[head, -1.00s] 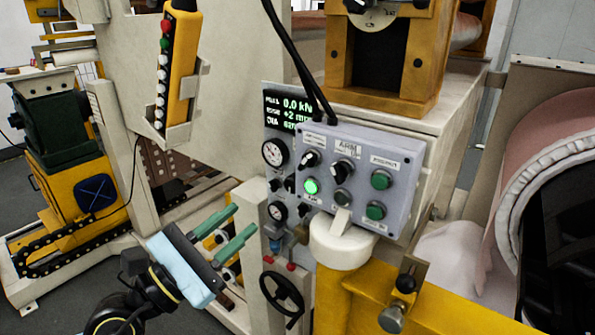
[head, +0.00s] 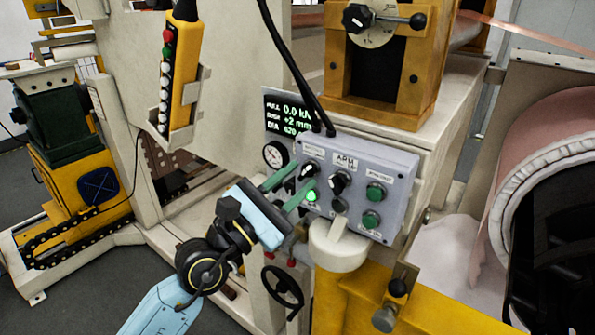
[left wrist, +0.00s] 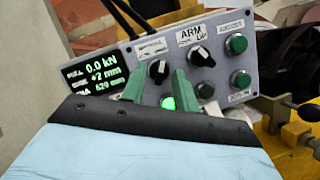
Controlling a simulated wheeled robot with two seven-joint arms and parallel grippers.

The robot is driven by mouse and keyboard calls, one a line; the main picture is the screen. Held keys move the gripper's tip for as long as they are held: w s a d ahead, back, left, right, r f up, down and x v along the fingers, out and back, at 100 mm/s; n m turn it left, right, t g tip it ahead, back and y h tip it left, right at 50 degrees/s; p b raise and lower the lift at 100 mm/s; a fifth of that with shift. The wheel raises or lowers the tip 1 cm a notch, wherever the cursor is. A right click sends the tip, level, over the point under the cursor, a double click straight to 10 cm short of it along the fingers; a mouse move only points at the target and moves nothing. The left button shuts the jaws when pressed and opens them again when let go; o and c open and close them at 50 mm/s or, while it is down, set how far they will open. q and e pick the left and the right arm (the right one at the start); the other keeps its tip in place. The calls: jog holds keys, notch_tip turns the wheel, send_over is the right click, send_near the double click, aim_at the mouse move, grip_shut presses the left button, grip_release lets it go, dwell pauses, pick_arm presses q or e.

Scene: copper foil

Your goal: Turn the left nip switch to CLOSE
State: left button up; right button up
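A grey control box (head: 385,165) stands at the centre of the head view and carries two black rotary switches. The left switch (head: 309,169) has a label I cannot read; it also shows in the left wrist view (left wrist: 158,69). My left gripper (head: 301,177) is open, its two green fingers pointing at the box. In the left wrist view the fingertips (left wrist: 159,78) appear on either side of the left switch. I cannot tell whether they touch it. A lit green button (left wrist: 168,102) sits below the switch. My right gripper is not in view.
The other switch (head: 339,182) sits under an ARM label, right of the left one. Green buttons (head: 374,191) are on the box's right. A lit display (head: 287,112) and gauge (head: 275,154) stand behind left. Black cables (head: 290,65) hang behind the box; a handwheel (head: 282,287) is below.

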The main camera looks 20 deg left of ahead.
pick_arm(q)
jog(key=shift+w+d+r, duration=0.15)
jog(key=shift+w+d, duration=0.05)
jog(key=shift+w, duration=0.2)
jog(key=c, duration=0.6)
jog(key=shift+n, duration=0.3)
jog(key=n+t+y+p, duration=0.1)
jog(key=n+y+p, duration=0.1)
jog(key=n, duration=0.2)
jog(key=n+t+y+p, duration=0.1)
jog(key=n+y+p, duration=0.1)
jog(key=n, duration=0.2)
jog(key=shift+d+n, duration=0.2)
jog(key=shift+n, duration=0.1)
jog(key=n+y+p, duration=0.2)
jog(key=n, duration=0.2)
jog(key=n+y+p, duration=0.2)
jog(key=n, duration=0.2)
jog(key=shift+s+d, duration=0.1)
jog(key=shift+n+y, duration=0.3)
